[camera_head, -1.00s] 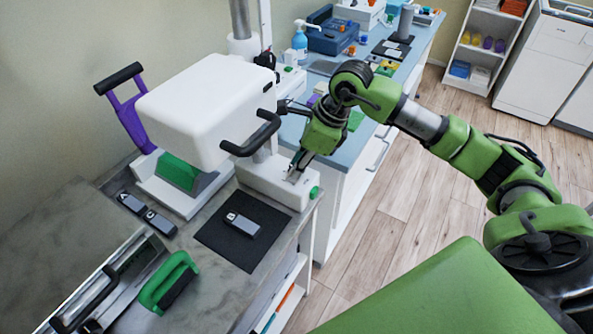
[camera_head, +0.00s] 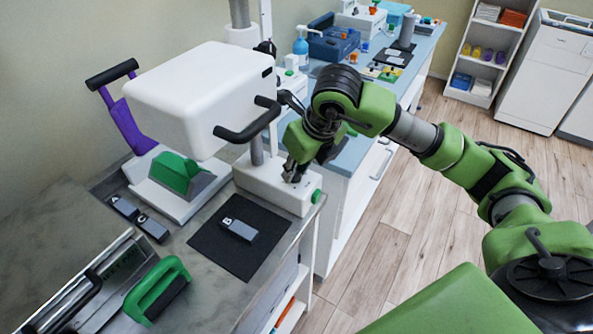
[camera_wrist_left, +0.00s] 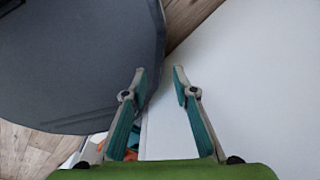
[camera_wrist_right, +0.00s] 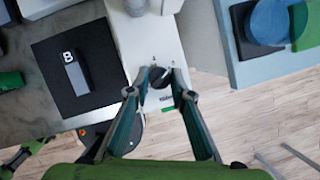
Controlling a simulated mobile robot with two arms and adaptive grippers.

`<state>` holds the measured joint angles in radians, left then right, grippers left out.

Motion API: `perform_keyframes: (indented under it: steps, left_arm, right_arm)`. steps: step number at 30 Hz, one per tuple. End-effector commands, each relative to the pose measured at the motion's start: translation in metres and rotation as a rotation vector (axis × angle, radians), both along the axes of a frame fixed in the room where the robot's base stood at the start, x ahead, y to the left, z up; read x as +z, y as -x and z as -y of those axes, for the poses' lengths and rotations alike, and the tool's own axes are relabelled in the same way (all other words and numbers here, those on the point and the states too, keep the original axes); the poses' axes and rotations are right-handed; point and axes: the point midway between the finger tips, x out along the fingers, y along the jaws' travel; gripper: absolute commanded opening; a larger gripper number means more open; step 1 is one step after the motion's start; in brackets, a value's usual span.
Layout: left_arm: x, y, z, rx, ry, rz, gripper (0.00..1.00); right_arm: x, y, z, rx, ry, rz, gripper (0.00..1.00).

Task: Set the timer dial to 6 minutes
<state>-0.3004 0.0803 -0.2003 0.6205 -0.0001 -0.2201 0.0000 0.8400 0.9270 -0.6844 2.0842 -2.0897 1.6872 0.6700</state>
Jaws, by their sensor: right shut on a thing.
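The timer dial (camera_wrist_right: 157,76) is a small dark knob with a pale mark, on top of the white base (camera_head: 262,187) of the white-headed machine. My right gripper (camera_wrist_right: 160,77) has its fingertips closed on the dial in the right wrist view. In the head view this gripper (camera_head: 292,176) reaches down onto the base and hides the dial. The scale and the exact setting are too small to read. My left gripper (camera_wrist_left: 160,74) is open and empty in the left wrist view, and is outside the head view.
The machine's white head (camera_head: 200,95) and black handle (camera_head: 248,120) are close left of my right gripper. A green button (camera_head: 317,196) is on the base's end. A dark mat (camera_head: 225,250) with grey block B (camera_head: 238,229) lies in front.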

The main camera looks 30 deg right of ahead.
Motion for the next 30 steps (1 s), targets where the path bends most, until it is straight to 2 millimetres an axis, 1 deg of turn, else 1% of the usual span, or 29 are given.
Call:
perform_keyframes:
  steps: [6,17,18,19,20,30]
  left_arm:
    - [-0.0022,-0.0002,0.0002,0.0,0.0,0.0,0.26]
    - [-0.0021,-0.0003,0.0002,0.0,0.0,0.0,0.26]
    - [-0.0021,-0.0003,0.0002,0.0,0.0,0.0,0.26]
    - [-0.0021,-0.0003,0.0002,0.0,0.0,0.001,0.26]
    - [-0.0021,-0.0003,0.0002,0.0,0.0,0.0,0.26]
    - [-0.0024,0.0004,-0.0014,0.002,-0.001,-0.001,0.26]
  right_arm:
    - [0.0013,-0.0007,0.0003,-0.033,0.001,0.003,0.0]
    - [0.0015,-0.0008,0.0006,-0.035,0.001,0.003,0.0]
    - [0.0015,-0.0008,0.0006,-0.035,0.001,0.003,0.26]
    - [0.0015,-0.0009,0.0006,-0.035,0.001,0.003,0.34]
    - [0.0014,-0.0008,0.0006,-0.035,0.001,0.003,0.38]
    - [0.0016,0.0001,0.0001,-0.034,0.0,0.001,0.38]
